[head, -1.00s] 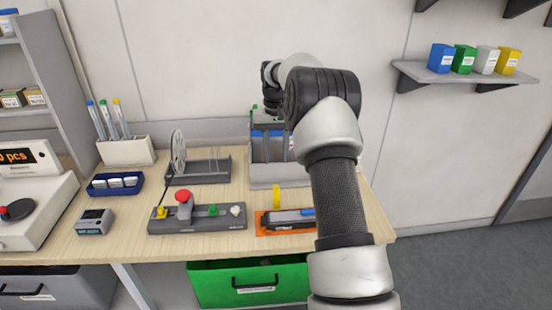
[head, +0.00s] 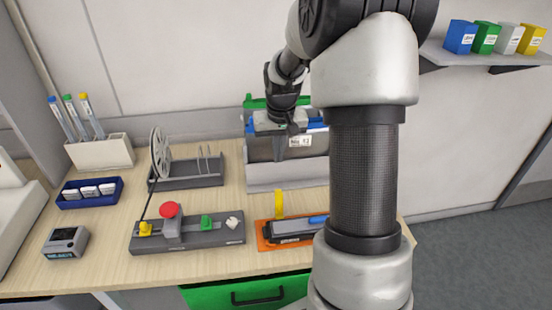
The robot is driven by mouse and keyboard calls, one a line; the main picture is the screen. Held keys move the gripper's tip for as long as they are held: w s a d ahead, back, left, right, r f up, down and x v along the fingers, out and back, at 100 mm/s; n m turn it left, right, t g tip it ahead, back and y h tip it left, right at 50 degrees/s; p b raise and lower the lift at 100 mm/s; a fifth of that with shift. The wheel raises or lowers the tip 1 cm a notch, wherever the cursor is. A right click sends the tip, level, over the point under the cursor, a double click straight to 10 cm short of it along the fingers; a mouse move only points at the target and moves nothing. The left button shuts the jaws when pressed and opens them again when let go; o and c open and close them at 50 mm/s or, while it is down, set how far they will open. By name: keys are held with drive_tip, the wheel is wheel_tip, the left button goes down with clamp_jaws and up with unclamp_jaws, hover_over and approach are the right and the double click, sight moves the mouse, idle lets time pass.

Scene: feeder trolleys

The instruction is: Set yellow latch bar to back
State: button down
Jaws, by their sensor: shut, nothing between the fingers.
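A yellow bar (head: 280,203) stands upright at the back left of a dark device on an orange base (head: 262,243), near the table's front right. I take it to be the latch bar. My gripper (head: 279,157) is shut and empty, pointing down. In the picture it is above the yellow bar, in front of the grey bin; its exact depth is hard to tell. My arm hides the right end of the device and part of the bin.
A grey bin (head: 265,180) with blue and green items stands behind the bar. To the left is a grey control panel (head: 200,236) with a red button (head: 171,209), a yellow knob (head: 145,229) and a green one. A reel stand (head: 190,178) is behind it.

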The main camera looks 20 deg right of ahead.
sight(279, 205)
wheel_tip(279, 205, down, 8)
drive_tip(key=s, duration=0.2)
drive_tip(key=shift+s+a+p, duration=0.15)
drive_tip(key=shift+a+p, duration=0.15)
drive_tip(key=shift+a, duration=0.05)
drive_tip(key=shift+s+r, duration=0.1)
